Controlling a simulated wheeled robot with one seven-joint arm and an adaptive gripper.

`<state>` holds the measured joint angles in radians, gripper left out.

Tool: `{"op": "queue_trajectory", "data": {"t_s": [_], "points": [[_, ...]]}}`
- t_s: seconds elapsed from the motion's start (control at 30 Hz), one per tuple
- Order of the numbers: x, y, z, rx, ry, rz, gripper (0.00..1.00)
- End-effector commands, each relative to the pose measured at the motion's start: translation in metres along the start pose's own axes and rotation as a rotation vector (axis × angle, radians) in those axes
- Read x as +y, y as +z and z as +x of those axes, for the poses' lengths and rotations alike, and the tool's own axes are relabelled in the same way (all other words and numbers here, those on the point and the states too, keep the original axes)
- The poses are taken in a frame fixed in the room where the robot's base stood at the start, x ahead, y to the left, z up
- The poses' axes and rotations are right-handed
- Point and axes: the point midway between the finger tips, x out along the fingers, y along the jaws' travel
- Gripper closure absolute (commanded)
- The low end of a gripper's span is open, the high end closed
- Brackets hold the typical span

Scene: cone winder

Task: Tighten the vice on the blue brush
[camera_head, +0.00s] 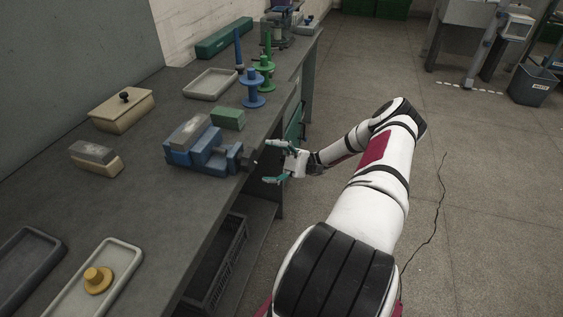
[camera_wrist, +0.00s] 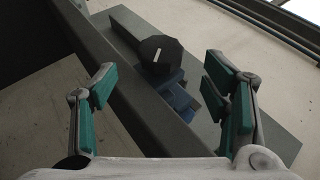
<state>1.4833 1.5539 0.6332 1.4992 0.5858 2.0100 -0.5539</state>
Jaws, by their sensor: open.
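The blue vice (camera_head: 213,154) stands near the right edge of the workbench. A brush with a grey-tan top (camera_head: 188,132) sits in it; its lower part is hard to tell from the blue vice. A dark knob (camera_head: 246,161) is on the vice's right end, beyond the bench edge. In the wrist view the dark faceted knob (camera_wrist: 158,56) with a pale mark faces me, blue vice parts behind it. My gripper (camera_head: 268,162) is open and empty, fingers pointing at the knob. In the wrist view its green-padded fingers (camera_wrist: 160,88) stand either side of the knob, apart from it.
A green block (camera_head: 228,118) is behind the vice, and a tan brush (camera_head: 95,157) and lidded box (camera_head: 122,108) to its left. Blue (camera_head: 252,90) and green (camera_head: 264,72) spool stands are further back. A dark crate (camera_head: 217,262) is under the bench.

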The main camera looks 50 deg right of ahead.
Motion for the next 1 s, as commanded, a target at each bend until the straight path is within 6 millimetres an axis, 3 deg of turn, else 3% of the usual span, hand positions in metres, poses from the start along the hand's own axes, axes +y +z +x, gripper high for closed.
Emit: {"op": "queue_trajectory", "data": {"t_s": [0.13, 0.4, 1.0], "points": [[0.000, 0.000, -0.020, 0.004, -0.004, -0.006, 0.32], [0.000, 0.000, -0.037, 0.000, -0.001, -0.002, 0.32], [0.000, 0.000, -0.040, 0.001, 0.000, 0.000, 0.32]]}}
